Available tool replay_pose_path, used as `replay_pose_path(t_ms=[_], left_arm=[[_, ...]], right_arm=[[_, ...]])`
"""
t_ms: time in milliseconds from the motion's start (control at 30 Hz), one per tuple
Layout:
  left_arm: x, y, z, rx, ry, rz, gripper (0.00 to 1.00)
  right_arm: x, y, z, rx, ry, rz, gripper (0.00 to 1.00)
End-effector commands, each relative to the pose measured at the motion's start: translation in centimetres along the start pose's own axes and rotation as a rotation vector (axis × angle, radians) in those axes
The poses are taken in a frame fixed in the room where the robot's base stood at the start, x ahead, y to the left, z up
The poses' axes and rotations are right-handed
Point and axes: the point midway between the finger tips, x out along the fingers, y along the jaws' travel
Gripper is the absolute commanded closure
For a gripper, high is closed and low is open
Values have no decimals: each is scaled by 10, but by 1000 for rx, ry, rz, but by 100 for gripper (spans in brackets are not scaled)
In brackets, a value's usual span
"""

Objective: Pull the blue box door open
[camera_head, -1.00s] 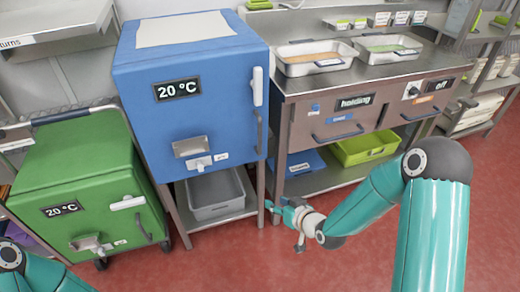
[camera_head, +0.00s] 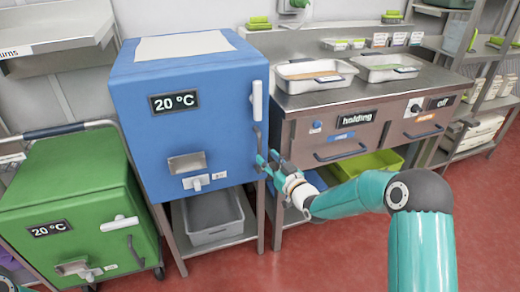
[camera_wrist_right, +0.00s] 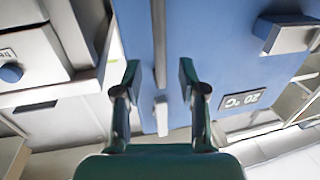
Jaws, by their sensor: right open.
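The blue box (camera_head: 185,110) stands left of centre in the head view, with its door shut. A dark upright handle (camera_head: 257,138) is near the door's right edge, below a white latch (camera_head: 257,100). My right gripper (camera_head: 264,160) is open beside the lower part of the handle. In the wrist view, which shows the box upside down, the open fingers of my right gripper (camera_wrist_right: 160,80) are on either side of a narrow grey bar (camera_wrist_right: 158,45), apparently the handle. The white latch (camera_wrist_right: 161,115) also shows there. I cannot tell whether the fingers touch anything.
A green box (camera_head: 75,195) on wheels stands at the left. A steel counter (camera_head: 350,90) with drawers and two trays is right of the blue box. A grey bin (camera_head: 212,235) sits below the blue box. The red floor (camera_head: 330,255) in front is open.

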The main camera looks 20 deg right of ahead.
Motion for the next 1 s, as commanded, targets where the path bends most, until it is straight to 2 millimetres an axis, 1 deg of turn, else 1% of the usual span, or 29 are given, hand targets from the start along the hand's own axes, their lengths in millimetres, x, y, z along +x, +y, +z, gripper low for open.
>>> replay_pose_path(t_ms=[33, 100, 200, 300, 500, 767, 800, 867, 1000], left_arm=[[-1, 0, 0, 0, 0, 0, 37], [-2, 1, 0, 0, 0, 0, 37], [-2, 1, 0, 0, 0, 0, 37], [-3, 1, 0, 0, 0, 0, 37], [-3, 1, 0, 0, 0, 0, 37], [-3, 1, 0, 0, 0, 0, 37], [-3, 1, 0, 0, 0, 0, 37], [-3, 1, 0, 0, 0, 0, 37], [-3, 1, 0, 0, 0, 0, 37]], right_arm=[[11, -1, 0, 0, 2, -1, 59], [23, -1, 0, -1, 2, -1, 59], [38, 0, 0, -1, 1, -1, 59], [48, 0, 0, 0, 0, 0, 59], [58, 0, 0, 0, -1, 0, 59], [58, 0, 0, 0, -1, 0, 59], [58, 1, 0, 0, -1, 1, 62], [58, 2, 0, 0, -1, 2, 72], [58, 2, 0, 1, -1, 2, 95]])
